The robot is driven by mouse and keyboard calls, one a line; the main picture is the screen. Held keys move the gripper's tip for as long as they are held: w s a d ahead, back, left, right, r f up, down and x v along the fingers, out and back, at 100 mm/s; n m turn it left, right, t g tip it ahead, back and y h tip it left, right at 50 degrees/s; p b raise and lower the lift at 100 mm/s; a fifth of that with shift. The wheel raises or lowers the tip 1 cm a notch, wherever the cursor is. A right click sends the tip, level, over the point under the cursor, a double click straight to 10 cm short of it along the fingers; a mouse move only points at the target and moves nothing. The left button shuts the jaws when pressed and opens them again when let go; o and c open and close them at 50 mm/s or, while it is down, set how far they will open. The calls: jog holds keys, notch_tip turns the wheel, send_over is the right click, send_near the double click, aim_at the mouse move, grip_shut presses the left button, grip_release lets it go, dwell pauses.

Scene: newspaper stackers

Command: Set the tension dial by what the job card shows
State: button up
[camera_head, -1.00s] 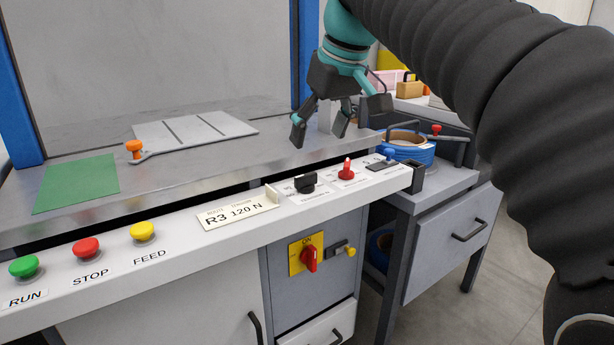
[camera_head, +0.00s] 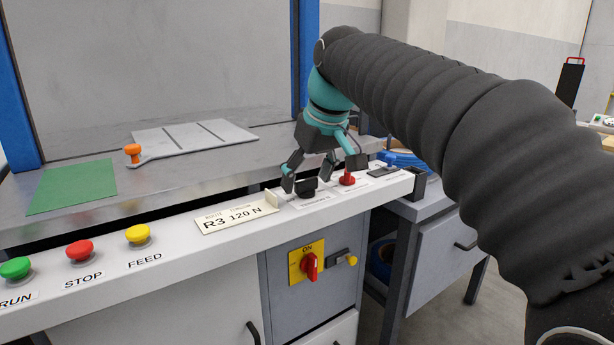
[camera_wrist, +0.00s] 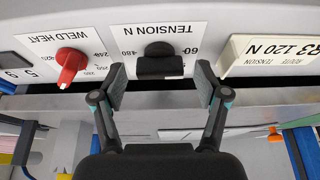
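The job card (camera_head: 236,214) lies on the white panel and reads R3, 120 N; it also shows upside down in the wrist view (camera_wrist: 270,55). The black tension dial (camera_head: 306,187) sits right of the card. In the wrist view the dial (camera_wrist: 160,62) stands on a label reading TENSION N, with 60 and 480 among its marks. My gripper (camera_head: 309,176) is over the panel at the dial, fingers apart. In the wrist view its two fingertips (camera_wrist: 161,85) are spread either side of the dial's near edge, holding nothing. I cannot tell whether they touch the dial.
The red weld heat dial (camera_wrist: 71,62) is close beside the tension dial. Green, red and yellow buttons (camera_head: 80,251) line the panel's left part. A red switch on a yellow plate (camera_head: 310,265) is on the cabinet front below. The metal bed (camera_head: 180,175) lies behind.

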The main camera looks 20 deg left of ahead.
jog(key=c, duration=1)
jog(key=shift+o, duration=0.2)
jog(key=shift+m, duration=0.3)
jog(key=m+p, duration=0.1)
jog(key=m+h+p, duration=0.1)
jog(key=m+p, duration=0.1)
jog(key=shift+s+a+r+m+t, duration=0.1)
jog(key=shift+r+m+t, duration=0.1)
jog(key=shift+m+t, duration=0.15)
jog(key=m+h+p, duration=0.1)
jog(key=m, duration=0.1)
jog(key=m+h+p, duration=0.1)
jog(key=m+p, duration=0.1)
jog(key=m, duration=0.1)
jog(key=shift+a+t, duration=0.15)
jog(key=shift+t, duration=0.2)
jog(key=m+h+p, duration=0.2)
jog(key=m, duration=0.2)
jog(key=shift+a+f+m, duration=0.1)
jog(key=shift+f+m, duration=0.05)
jog(key=shift+m, duration=0.2)
jog(key=shift+m+g+h, duration=0.4)
jog(key=shift+m+h, duration=0.2)
jog(key=shift+m, duration=1.3)
